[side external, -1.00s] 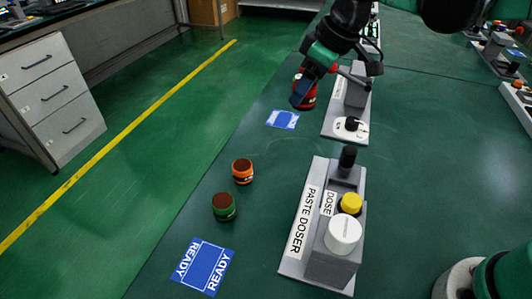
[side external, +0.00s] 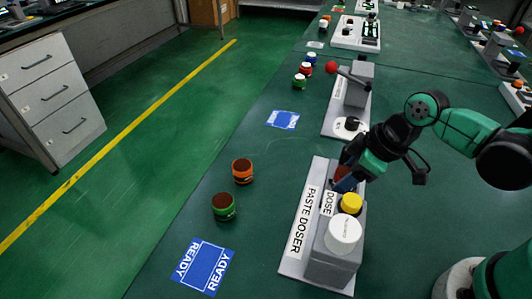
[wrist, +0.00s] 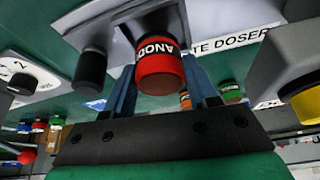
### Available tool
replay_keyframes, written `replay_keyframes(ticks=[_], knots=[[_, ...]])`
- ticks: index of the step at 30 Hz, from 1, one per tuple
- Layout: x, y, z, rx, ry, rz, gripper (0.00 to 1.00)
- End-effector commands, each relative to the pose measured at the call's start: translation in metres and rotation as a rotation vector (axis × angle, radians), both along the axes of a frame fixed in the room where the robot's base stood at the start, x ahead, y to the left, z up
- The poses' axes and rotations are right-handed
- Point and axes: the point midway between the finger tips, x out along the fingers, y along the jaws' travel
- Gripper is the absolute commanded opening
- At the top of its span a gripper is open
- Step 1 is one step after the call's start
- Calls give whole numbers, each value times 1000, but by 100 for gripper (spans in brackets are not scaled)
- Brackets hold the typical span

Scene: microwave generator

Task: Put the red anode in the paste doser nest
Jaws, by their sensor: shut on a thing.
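The red anode (wrist: 160,68) is between the blue fingers of my gripper (wrist: 163,85) in the wrist view, its lettering facing the camera. In the side view my gripper (side external: 346,179) is low over the far part of the paste doser (side external: 299,249), behind its yellow button (side external: 351,203). The fingers are shut on the anode, which is mostly hidden there. The nest is hidden behind the gripper and anode; I cannot tell whether the anode touches it or sits in it.
A white cap (side external: 344,234) tops the doser's near end. An orange jar (side external: 242,171) and a green jar (side external: 223,207) stand left of it, beyond a blue READY mat (side external: 203,266). A station with a red-knobbed lever (side external: 331,67) stands behind.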

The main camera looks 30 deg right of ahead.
Motion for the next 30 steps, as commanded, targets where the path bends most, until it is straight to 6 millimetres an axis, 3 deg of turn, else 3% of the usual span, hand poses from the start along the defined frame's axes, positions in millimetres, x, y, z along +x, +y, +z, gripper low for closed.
replay_keyframes(ticks=[30], knots=[[0, 0, -19, 0, 0, 0, 0]])
